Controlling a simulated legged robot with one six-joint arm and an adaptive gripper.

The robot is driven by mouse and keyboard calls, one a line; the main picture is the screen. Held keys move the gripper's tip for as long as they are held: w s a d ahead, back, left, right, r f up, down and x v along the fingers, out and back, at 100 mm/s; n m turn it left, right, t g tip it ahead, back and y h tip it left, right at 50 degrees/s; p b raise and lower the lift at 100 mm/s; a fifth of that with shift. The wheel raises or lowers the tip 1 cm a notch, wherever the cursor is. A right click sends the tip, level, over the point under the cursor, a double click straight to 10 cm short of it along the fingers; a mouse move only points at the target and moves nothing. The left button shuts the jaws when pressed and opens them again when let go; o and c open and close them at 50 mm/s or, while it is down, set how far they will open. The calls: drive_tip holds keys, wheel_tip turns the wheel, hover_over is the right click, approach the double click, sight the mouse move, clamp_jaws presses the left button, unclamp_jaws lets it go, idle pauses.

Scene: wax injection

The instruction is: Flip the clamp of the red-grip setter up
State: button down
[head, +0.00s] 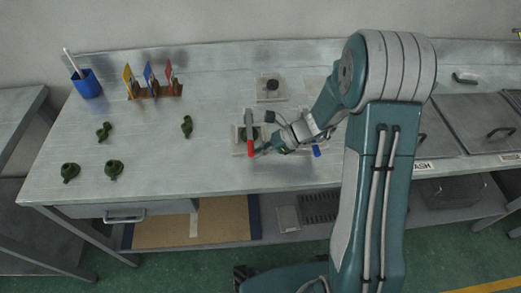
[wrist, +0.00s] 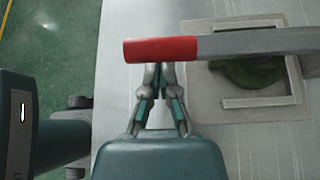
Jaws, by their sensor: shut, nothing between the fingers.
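The red-grip setter (wrist: 228,106) is a pale square base on the bench with a dark green part (wrist: 250,72) under its frame. Its clamp is a grey bar (wrist: 255,41) with a red grip (wrist: 160,49), lying across the setter in the wrist view. The red grip also shows in the head view (head: 250,149). My gripper (wrist: 157,70) is shut and empty, its fingertips right at the grip's near side in the wrist view. Whether they touch it or are under it I cannot tell.
A blue-grip setter (head: 317,151) is partly hidden behind my arm. Another pale fixture (head: 271,88) stands farther back. Several green parts (head: 113,168) lie at the left, with a blue cup (head: 87,84) and a card rack (head: 155,91) behind. The bench front is clear.

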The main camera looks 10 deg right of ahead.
drive_tip(key=shift+r, duration=0.15)
drive_tip(key=shift+r, duration=0.35)
